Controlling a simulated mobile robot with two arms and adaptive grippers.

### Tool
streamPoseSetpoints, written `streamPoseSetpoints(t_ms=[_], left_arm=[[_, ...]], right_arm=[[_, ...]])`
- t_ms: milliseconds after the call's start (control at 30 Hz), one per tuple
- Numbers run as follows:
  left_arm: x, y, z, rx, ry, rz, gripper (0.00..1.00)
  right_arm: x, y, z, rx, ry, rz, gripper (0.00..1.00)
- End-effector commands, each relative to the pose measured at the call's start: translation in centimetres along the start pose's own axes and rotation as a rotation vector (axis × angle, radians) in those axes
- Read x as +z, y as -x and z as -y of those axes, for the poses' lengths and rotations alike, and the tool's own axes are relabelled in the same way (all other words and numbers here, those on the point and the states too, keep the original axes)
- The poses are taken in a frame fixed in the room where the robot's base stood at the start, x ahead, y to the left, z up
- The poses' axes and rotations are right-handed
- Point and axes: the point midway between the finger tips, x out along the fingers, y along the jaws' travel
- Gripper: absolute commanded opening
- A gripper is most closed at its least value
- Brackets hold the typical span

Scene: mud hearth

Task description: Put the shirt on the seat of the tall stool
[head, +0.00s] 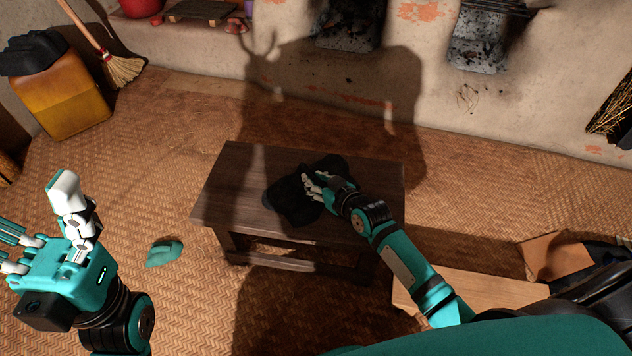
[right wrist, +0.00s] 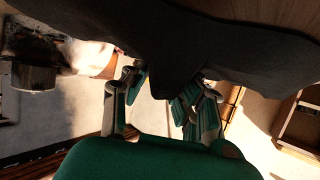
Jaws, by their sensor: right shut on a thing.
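A dark, crumpled cloth, seemingly the shirt (head: 294,202), lies on the top of a dark wooden table-like stand (head: 240,170) in the head view. My right gripper (head: 312,190) is shut on the shirt's right part, just over the stand's top. In the right wrist view the shirt (right wrist: 200,45) hangs across the top of the picture and down between my fingers. My left gripper (head: 32,212) is open and empty, over the floor at the left. No piece is clearly a tall stool; I cannot tell whether the dark stand is it.
A teal, crumpled thing (head: 164,252) lies on the woven floor left of the stand. A yellow container (head: 62,97) with a black cover and a broom (head: 118,68) stand at the back left. A lighter wooden surface (head: 475,294) and an open box (head: 555,256) are at the right.

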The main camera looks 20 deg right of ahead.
Motion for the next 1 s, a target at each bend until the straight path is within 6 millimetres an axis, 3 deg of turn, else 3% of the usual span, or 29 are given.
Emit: streamPoseSetpoints(t_ms=[167, 200, 367, 700, 867, 1000], left_arm=[[0.0, 0.0, 0.0, 0.001, 0.000, -0.002, 1.00], [0.0, -0.1, 0.0, 0.001, 0.000, -0.003, 1.00], [0.0, -0.1, 0.0, 0.001, 0.000, -0.003, 1.00], [-0.1, -0.4, 0.0, 0.001, 0.000, -0.005, 1.00], [-0.2, 0.3, 0.0, -0.016, 0.005, 0.047, 1.00], [-0.7, 0.6, 0.0, -0.032, 0.011, 0.083, 1.00]], right_arm=[[0.1, -0.1, 0.0, 0.000, 0.000, -0.003, 0.00], [0.2, -0.1, 0.0, 0.000, -0.001, 0.000, 0.29], [0.2, -0.1, 0.0, 0.000, -0.001, 0.000, 0.49], [-0.1, 0.3, 0.0, 0.000, 0.000, 0.002, 0.49], [-0.3, 2.9, 0.0, 0.000, 0.001, 0.004, 0.49], [-0.4, 6.1, 0.0, 0.000, 0.001, 0.004, 0.49]])
